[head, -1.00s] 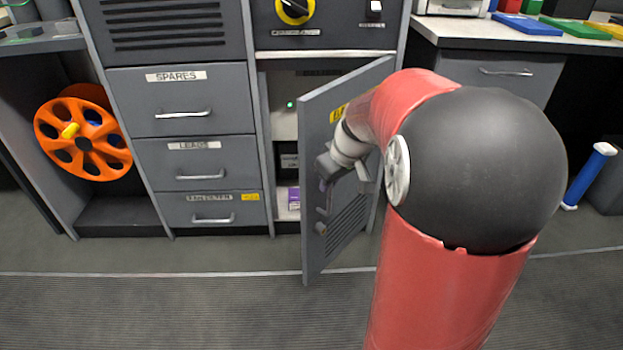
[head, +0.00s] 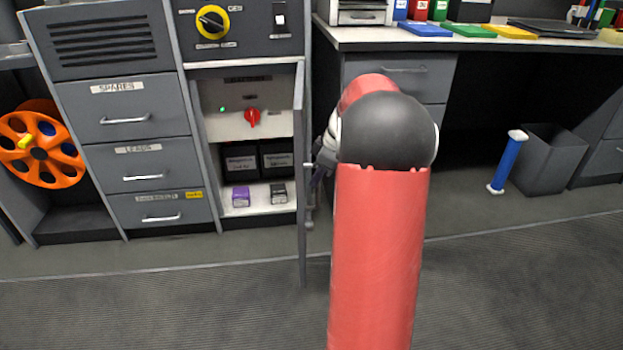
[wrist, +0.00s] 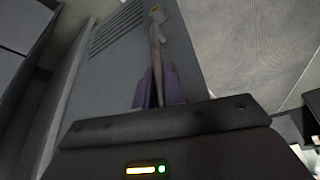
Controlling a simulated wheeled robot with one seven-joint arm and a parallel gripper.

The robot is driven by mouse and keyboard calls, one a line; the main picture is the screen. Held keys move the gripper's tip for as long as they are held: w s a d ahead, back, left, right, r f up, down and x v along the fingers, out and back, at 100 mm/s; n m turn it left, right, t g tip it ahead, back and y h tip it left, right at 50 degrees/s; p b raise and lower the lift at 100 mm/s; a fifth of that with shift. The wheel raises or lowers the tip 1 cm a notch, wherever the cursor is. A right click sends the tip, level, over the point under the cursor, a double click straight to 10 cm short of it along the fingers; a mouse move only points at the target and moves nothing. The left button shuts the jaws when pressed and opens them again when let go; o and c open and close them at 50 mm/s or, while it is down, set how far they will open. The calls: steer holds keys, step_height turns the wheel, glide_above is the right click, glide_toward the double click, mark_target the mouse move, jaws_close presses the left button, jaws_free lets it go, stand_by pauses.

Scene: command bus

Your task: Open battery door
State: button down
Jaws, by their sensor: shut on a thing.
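The grey battery door (head: 301,225) stands swung out from the cabinet, seen almost edge-on in the head view. Behind it the battery compartment (head: 222,128) is in plain sight, with black batteries (head: 240,163) on its shelf. My gripper (head: 318,180) is on the right side of the door, mostly hidden by my arm in the head view. In the wrist view its purple fingers (wrist: 158,88) are shut on the door's handle (wrist: 156,45), a pale bar on the vented door panel (wrist: 112,70).
A red switch (head: 252,117), a purple box (head: 241,196) and a small dark box (head: 278,193) are inside the compartment. Drawers (head: 140,163) are to its left. A desk (head: 430,36), a blue roll (head: 508,162) and a grey bin (head: 550,160) are at right. Floor in front is clear.

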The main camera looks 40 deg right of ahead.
steer(key=shift+d, duration=0.15)
steer(key=c, duration=1.5)
jaws_free()
steer(key=p+v, duration=0.1)
steer(key=v, duration=0.6)
steer(key=shift+r, duration=0.35)
steer(key=shift+s+d, duration=0.1)
steer(key=shift+s, duration=0.05)
